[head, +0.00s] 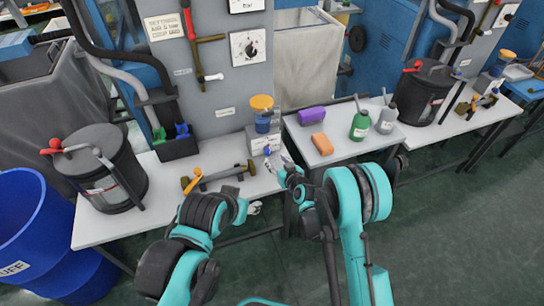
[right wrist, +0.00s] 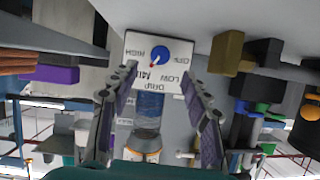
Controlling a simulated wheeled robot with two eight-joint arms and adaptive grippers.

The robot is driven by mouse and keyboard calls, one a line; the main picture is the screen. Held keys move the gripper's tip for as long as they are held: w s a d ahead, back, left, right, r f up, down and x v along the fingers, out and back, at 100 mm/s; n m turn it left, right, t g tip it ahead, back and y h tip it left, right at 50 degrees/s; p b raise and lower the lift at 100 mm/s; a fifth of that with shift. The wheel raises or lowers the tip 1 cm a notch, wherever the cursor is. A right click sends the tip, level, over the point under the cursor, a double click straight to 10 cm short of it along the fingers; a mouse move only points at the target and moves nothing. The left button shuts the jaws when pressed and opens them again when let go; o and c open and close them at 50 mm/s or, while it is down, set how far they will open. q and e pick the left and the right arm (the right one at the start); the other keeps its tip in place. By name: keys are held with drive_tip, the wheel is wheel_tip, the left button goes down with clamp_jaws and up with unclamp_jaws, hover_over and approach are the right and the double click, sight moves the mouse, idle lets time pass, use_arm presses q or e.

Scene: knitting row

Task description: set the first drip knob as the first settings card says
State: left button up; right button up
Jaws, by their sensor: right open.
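The first drip knob is a blue knob (right wrist: 159,54) with a red pointer on a white dial plate (right wrist: 133,38), upside down in the right wrist view. Its pointer is angled down-left in that view, close to the MID label. In the head view the knob (head: 267,150) is small, on the grey box below the orange-lidded cup (head: 262,103). My right gripper (right wrist: 159,73) is open, its fingers either side of the dial and apart from the knob. The first settings card (head: 164,27) is on the grey panel; its drip line is too small to read surely. My left gripper (head: 254,208) is low by the table edge, its jaws unclear.
A black drum (head: 105,170), a tool with an orange handle (head: 215,177) and a black bin (head: 178,146) are on the left table. A purple block (head: 312,114), an orange block (head: 322,143) and green bottle (head: 359,126) stand to the right. A blue barrel (head: 35,230) is at left.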

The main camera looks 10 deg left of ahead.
drive_tip(key=v, duration=0.4)
drive_tip(key=shift+s+r, duration=0.1)
idle(0.3)
drive_tip(key=s+d+r+m+g+h, duration=0.1)
drive_tip(key=s+d+r+h, duration=0.15)
drive_tip(key=d+r, duration=0.45)
drive_tip(key=s+d+r+m+h, duration=0.1)
drive_tip(key=s+d+r+m, duration=0.15)
drive_tip(key=d+r, duration=0.55)
drive_tip(key=s+d+r+m+g+h, duration=0.1)
drive_tip(key=s+d+h, duration=0.1)
drive_tip(key=s+d, duration=0.6)
drive_tip(key=s+d+r+m+g+h, duration=0.1)
drive_tip(key=s+d+m+h, duration=0.1)
drive_tip(key=s+d, duration=0.6)
drive_tip(key=s, duration=0.6)
drive_tip(key=shift+s+d+r+g+h, duration=0.2)
drive_tip(key=shift+s+g+h, duration=0.15)
drive_tip(key=shift+s+g, duration=0.05)
